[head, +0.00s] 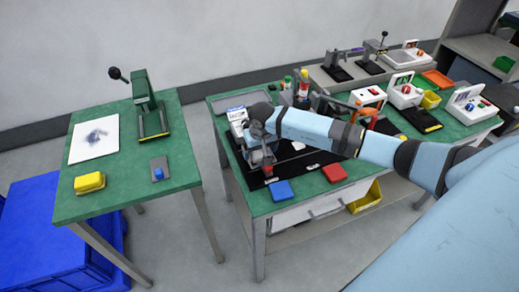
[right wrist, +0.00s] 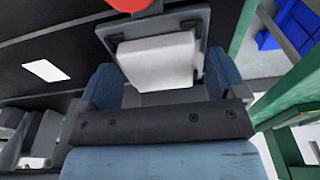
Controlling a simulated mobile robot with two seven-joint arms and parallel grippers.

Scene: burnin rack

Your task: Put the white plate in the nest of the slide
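My right gripper (head: 262,158) is over the left part of the middle bench, low above a black mat. In the right wrist view its two blue fingers (right wrist: 162,88) stand apart, with a white block-like piece (right wrist: 158,60) between their tips. This piece may be the white plate; I cannot tell whether the fingers press on it. A dark grey plate (right wrist: 108,34) with red parts by it lies just behind the white piece; it may belong to the slide. In the head view the arm and gripper hide this spot, and I cannot make out the nest. My left gripper is not in view.
The black mat (head: 257,183) carries white labels. A blue pad (head: 281,191) and a red pad (head: 334,173) lie at the bench's front edge. A white device (head: 237,116) stands behind the gripper. A separate green table (head: 120,180) with a lever press (head: 146,105) is at left.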

